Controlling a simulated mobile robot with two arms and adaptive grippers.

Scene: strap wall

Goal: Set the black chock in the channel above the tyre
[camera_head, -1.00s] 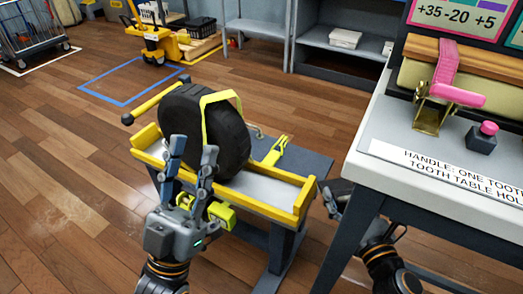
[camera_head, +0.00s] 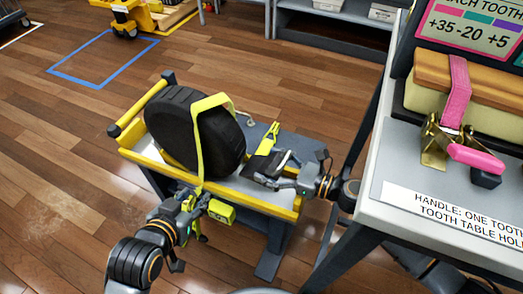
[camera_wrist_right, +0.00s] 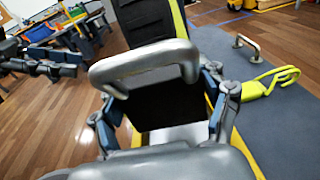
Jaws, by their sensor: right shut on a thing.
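The black chock (camera_head: 262,167), with a grey handle, is at the right side of the tyre (camera_head: 190,130), over the light grey channel between yellow rails (camera_head: 272,207). My right gripper (camera_head: 285,172) is shut on the chock. In the right wrist view, its fingers (camera_wrist_right: 165,95) stand on both sides of the chock (camera_wrist_right: 165,108) below its handle (camera_wrist_right: 145,62), with the tyre behind. I cannot tell if the chock touches channel or tyre. A yellow strap (camera_head: 199,150) loops over the tyre. My left gripper (camera_head: 190,203) is at the strap's lower end by the yellow ratchet; its opening is unclear.
A yellow hook (camera_head: 270,138) lies on the grey stand behind the chock. A yellow bar (camera_head: 140,104) runs along the left end. The white worktable (camera_head: 400,190) with a pink-strapped wooden block stands close on the right.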

